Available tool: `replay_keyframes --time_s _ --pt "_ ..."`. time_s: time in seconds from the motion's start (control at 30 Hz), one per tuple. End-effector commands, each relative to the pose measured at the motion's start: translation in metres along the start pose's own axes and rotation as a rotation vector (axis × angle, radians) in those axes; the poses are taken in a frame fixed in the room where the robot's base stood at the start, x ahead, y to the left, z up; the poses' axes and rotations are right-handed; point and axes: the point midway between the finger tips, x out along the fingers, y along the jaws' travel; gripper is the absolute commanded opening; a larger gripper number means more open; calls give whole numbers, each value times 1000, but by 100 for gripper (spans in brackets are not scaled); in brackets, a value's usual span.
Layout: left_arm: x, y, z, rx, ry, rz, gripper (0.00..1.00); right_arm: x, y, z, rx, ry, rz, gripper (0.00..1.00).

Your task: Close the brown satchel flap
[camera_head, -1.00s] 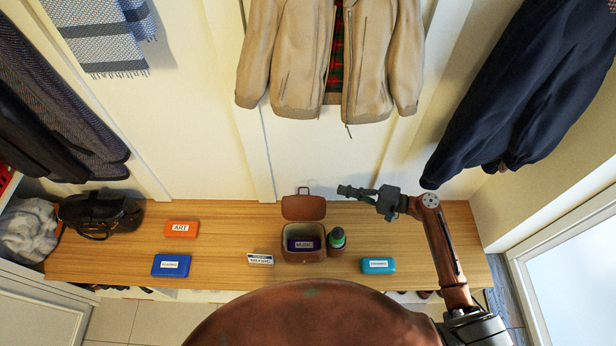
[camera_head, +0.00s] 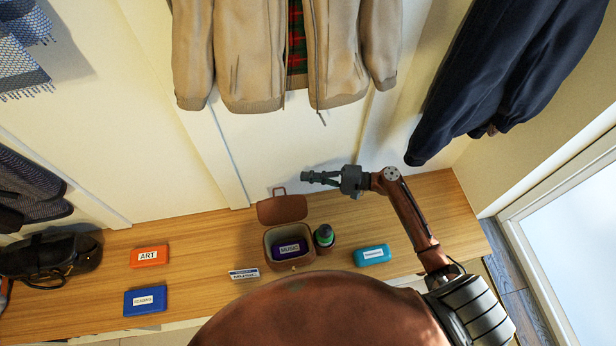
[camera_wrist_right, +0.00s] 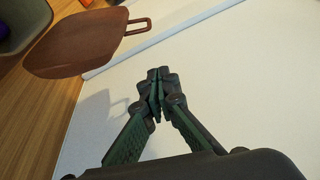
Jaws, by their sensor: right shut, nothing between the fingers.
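The brown satchel (camera_head: 292,265) stands open on the wooden bench, with a purple case labelled MUSIC (camera_head: 290,249) inside it. Its brown flap (camera_head: 282,209) is tipped back towards the wall, with a small loop handle at its far edge. The flap also shows at the upper left of the right wrist view (camera_wrist_right: 75,45). My right gripper (camera_head: 306,177) is shut and empty, up and to the right of the flap in the head view and apart from it. Its fingertips meet in the wrist view (camera_wrist_right: 157,85). My left gripper is not in view.
A green-capped bottle (camera_head: 324,236) stands against the satchel's right side. A teal case (camera_head: 372,254) lies further right. A small white label sign (camera_head: 244,274), an orange ART case (camera_head: 150,256) and a blue case (camera_head: 145,300) lie left. A tan jacket (camera_head: 250,60) hangs above.

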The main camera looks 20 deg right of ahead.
Motion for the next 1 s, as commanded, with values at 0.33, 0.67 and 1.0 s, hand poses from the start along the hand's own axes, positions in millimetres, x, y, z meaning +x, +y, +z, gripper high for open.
replay_keyframes --time_s 0.33,0.67,1.0 --pt "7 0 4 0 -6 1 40 72 0 0 0 0 -2 0" --pt "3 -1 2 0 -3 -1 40 58 0 35 1 3 0 0" --pt "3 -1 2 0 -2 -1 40 57 0 37 0 4 0 0"
